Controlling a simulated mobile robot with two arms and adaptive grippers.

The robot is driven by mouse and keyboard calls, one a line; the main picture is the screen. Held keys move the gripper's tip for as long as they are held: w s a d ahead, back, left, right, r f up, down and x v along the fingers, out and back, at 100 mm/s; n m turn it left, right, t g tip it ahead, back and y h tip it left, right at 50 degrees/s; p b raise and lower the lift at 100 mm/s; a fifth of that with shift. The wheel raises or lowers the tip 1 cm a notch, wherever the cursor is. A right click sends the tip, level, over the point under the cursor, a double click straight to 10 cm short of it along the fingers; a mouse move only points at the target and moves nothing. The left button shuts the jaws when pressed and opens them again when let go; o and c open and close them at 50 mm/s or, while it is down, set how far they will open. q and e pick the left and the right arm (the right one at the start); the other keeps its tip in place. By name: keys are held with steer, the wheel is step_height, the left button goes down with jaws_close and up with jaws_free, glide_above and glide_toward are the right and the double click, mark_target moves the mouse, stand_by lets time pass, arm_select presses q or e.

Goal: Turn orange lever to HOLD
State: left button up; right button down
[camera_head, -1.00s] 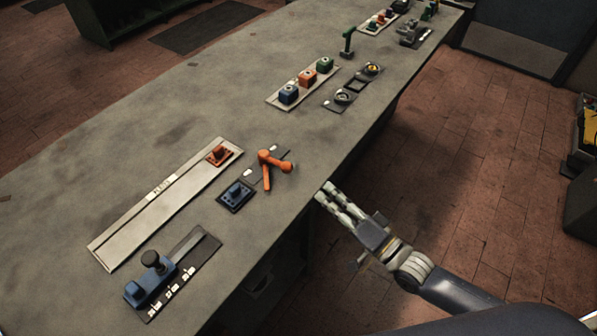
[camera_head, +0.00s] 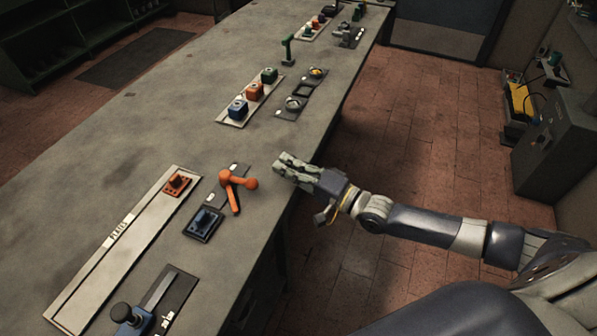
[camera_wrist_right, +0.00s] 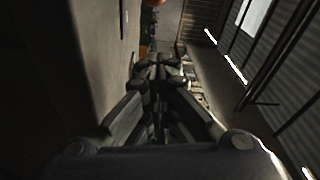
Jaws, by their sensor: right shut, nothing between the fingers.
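The orange lever (camera_head: 236,187) stands on a small dark plate with white labels (camera_head: 232,170) near the bench's right edge. Its ball-ended arm points right, and a second orange arm points toward the camera. My right gripper (camera_head: 280,168) is shut and empty, just right of the lever's ball end, at the bench edge, with a small gap between them. In the right wrist view the shut fingers (camera_wrist_right: 158,75) show in the middle, and a bit of orange (camera_wrist_right: 152,3) shows at the top edge. The label wording is too small to read. My left gripper is not in view.
A long pale plate with an orange block (camera_head: 177,184) lies to the left. A black-knobbed blue slider (camera_head: 130,318) is at the bottom. Three coloured blocks (camera_head: 254,91) and a green lever (camera_head: 287,50) stand farther back.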

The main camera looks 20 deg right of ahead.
steer(key=x, duration=0.4)
steer(key=shift+s+a+p, duration=0.15)
steer(key=shift+a+p, duration=0.1)
steer(key=shift+p, duration=0.15)
steer(key=shift+s+a+f+p, duration=0.1)
steer(key=shift+s+a+p, duration=0.25)
steer(key=shift+s, duration=0.25)
steer(key=shift+s+a+f+p, duration=0.15)
steer(key=shift+s+a+p, duration=0.2)
steer(key=shift+s, duration=0.3)
steer(key=shift+s+a+f, duration=0.1)
steer(key=shift+s+a, duration=0.05)
steer(key=shift+a+f, duration=0.1)
steer(key=shift+s+a+t+h+p, duration=0.2)
steer(key=shift+t+h+p, duration=0.1)
steer(key=shift+h+p, duration=0.15)
steer(key=shift+s+m, duration=0.15)
steer(key=shift+m, duration=0.15)
